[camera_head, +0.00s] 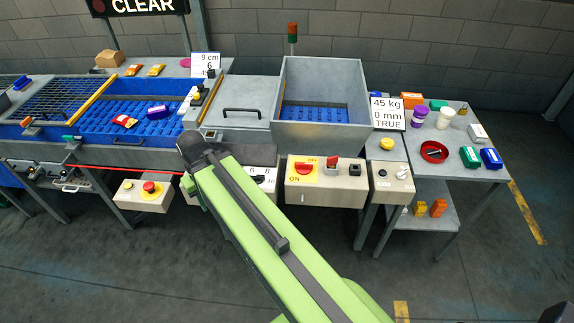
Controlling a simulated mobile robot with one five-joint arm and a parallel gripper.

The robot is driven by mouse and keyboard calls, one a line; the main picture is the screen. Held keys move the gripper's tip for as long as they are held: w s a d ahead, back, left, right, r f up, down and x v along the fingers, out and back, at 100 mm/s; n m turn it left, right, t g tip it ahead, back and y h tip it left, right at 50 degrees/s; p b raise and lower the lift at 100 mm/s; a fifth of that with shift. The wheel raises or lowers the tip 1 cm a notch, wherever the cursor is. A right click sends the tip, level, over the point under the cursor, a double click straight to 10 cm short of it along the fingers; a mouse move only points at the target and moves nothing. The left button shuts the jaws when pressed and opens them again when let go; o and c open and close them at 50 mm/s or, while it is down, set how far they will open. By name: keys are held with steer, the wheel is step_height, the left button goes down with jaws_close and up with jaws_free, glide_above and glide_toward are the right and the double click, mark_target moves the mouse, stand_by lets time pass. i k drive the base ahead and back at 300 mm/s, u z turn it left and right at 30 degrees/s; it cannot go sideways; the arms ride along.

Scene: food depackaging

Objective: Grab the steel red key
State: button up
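A small red piece (332,163) stands up on the front control box (326,195), between a red switch on a yellow plate (303,168) and a black knob (354,170). It may be the red key, but it is too small to be sure, and I cannot tell whether it is steel. My green arm (262,232) reaches from the lower right up to the left of this box. Its dark joint (193,146) is in front of the machine. My gripper's fingers cannot be made out, and part of the neighbouring control box is hidden behind my arm.
A metal hopper (318,135) stands behind the control box, with a blue conveyor (160,108) at left. A box with a red button (143,195) hangs at left. A side table (455,178) at right carries several small items. The floor (490,265) at right is open.

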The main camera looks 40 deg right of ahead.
mark_target(331, 161)
steer(key=u, duration=1.5)
steer(key=k, duration=1.6)
steer(key=z, duration=0.55)
steer(key=i, duration=1)
steer(key=u, duration=0.05)
